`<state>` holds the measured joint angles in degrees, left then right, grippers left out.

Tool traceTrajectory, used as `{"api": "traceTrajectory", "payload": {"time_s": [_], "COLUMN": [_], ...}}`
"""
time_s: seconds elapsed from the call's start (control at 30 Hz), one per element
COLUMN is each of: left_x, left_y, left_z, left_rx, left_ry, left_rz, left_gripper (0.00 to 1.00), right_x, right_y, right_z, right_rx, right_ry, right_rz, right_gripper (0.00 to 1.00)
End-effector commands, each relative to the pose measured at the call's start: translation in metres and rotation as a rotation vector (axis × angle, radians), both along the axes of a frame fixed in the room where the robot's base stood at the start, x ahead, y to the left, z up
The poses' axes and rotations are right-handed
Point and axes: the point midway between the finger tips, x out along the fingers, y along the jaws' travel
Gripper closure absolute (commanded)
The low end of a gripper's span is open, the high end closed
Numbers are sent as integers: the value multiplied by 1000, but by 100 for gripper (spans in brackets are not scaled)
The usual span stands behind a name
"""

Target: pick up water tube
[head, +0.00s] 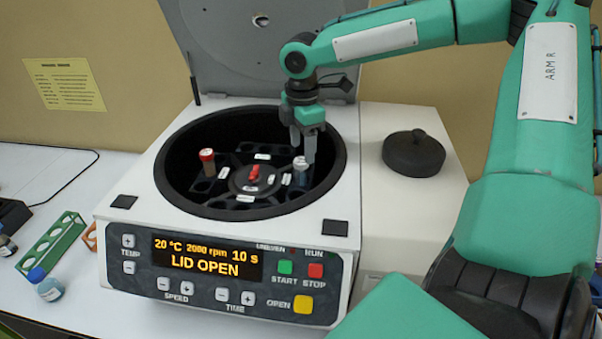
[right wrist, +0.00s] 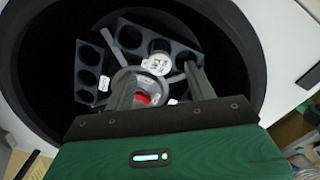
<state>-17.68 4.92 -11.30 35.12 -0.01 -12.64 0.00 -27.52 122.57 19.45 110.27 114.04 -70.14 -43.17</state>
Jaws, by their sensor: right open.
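A tube with a whitish cap and bluish body (head: 302,172) stands upright in a rotor slot at the right side of the open centrifuge (head: 140,212). Its white cap also shows in the right wrist view (right wrist: 157,64). My right gripper (head: 303,150) points down over it, open, with the fingertips close to the cap. I cannot tell whether they touch it. In the right wrist view the cap lies between the two fingers, near their tips. A red-capped tube (head: 207,161) stands in the opposite side of the rotor. My left gripper is not in view.
The round bowl wall surrounds the rotor, and the raised lid (head: 232,48) stands behind. The rotor's red centre knob (head: 254,173) is near. A black round lid (head: 413,152) sits at right. A green rack (head: 52,241) and a blue-capped bottle (head: 46,286) are at left.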

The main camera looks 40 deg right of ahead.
Motion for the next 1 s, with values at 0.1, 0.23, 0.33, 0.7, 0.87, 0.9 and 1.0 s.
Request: {"api": "traceTrajectory", "payload": {"time_s": [0.1, 0.23, 0.33, 0.7, 0.87, 0.9, 1.0], "left_x": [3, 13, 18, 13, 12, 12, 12], "left_y": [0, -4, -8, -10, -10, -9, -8], "left_z": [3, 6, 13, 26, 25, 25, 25], "left_rx": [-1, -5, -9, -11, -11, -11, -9], "left_ry": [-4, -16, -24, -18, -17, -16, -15], "left_rz": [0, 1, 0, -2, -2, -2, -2], "left_gripper": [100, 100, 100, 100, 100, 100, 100], "right_x": [-1, -1, 0, 0, 1, 1, 1], "right_y": [0, 0, 1, 2, 2, 2, 2], "right_z": [-12, -18, -26, -66, -68, -68, -68], "right_rx": [-1, 1, 0, 0, 2, 2, 1], "right_ry": [1, 2, 3, 1, -2, -2, -1], "right_rz": [0, 0, 1, 0, 0, 0, 0], "right_gripper": [44, 44, 44, 44, 44, 44, 50]}}
